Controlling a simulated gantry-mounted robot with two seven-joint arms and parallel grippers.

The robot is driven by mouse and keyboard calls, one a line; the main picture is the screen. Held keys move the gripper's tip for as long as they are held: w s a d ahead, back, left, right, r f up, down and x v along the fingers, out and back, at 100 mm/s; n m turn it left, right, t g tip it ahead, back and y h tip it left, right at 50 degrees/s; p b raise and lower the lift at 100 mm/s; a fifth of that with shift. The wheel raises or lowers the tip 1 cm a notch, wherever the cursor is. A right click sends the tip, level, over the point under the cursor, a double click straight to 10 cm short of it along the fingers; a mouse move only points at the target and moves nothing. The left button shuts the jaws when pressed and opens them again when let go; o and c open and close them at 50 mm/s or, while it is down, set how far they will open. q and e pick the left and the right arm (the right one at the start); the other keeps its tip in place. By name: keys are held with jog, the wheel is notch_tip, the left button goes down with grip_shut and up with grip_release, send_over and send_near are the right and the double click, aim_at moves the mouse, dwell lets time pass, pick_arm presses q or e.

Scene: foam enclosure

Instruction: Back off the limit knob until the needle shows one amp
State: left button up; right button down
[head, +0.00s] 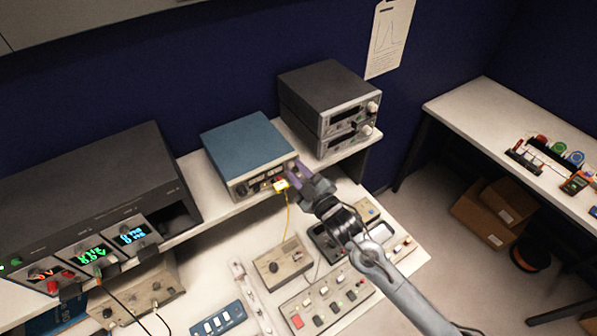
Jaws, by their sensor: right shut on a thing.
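A blue-topped power supply (240,146) stands on the raised shelf, its front panel facing the bench. My right gripper (292,179) is at the right end of that panel, its purple fingers shut on the limit knob. The fingers hide the knob, so its setting does not show. My left gripper is not in view.
Two stacked grey instruments (328,100) stand right behind the gripper. A large black rack (90,200) with lit displays is at left. Below are a beige box (283,265), a switch panel (320,302) and a blue switch box (218,320). The yellow lead hangs down nearby.

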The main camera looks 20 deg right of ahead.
jog(key=shift+n, duration=0.5)
jog(key=c, duration=0.9)
grip_release()
jog(key=shift+s, duration=0.4)
jog(key=b+v, duration=0.2)
jog(key=v, duration=0.8)
